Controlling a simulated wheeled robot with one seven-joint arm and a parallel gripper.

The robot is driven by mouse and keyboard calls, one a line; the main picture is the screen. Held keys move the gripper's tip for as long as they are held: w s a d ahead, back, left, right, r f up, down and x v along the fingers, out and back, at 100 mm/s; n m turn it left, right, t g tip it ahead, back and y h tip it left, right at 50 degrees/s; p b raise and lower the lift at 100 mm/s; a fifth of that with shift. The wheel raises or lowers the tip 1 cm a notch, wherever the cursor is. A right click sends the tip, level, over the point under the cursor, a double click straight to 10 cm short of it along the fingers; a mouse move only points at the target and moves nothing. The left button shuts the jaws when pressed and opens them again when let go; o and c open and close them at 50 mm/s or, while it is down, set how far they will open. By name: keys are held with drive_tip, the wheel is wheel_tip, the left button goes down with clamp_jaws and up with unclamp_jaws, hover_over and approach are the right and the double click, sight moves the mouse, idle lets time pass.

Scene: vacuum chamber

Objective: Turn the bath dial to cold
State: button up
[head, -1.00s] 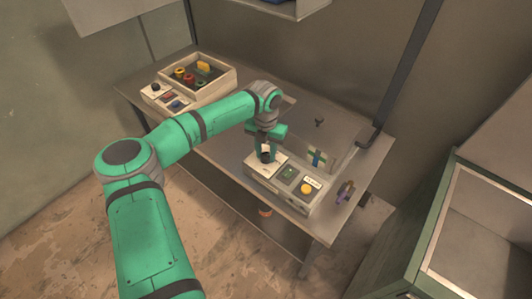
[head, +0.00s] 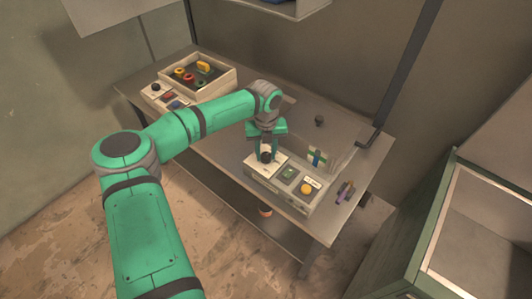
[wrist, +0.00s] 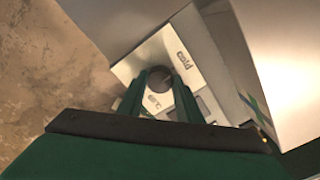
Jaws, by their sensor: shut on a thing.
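The bath dial (head: 267,157) is a small black round knob on a cream plate at the left end of the control panel (head: 258,178) on the table. In the wrist view the dial (wrist: 158,76) sits beside the printed word "cold" (wrist: 183,60); a second, smaller label (wrist: 154,98) lies on the opposite side. My gripper (head: 266,153) points down over the panel. In the wrist view its green fingers (wrist: 160,82) are shut on the dial, one on each side. The fingers hide part of the dial, and I cannot tell where its pointer stands.
The panel also has a green display (head: 289,173) and a yellow button (head: 306,189). A clear-sided chamber stands behind it. A tray (head: 228,80) with coloured rings and a small box with a black knob (head: 155,87) are at the table's far left. A green cabinet (head: 430,220) is at right.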

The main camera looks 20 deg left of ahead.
sight(267, 156)
drive_tip(key=shift+d, duration=0.1)
drive_tip(key=o, duration=1.1)
drive_tip(key=shift+c, duration=0.2)
wheel_tip(267, 156, up, 11)
drive_tip(key=shift+d+f, duration=0.1)
drive_tip(key=shift+f, duration=0.05)
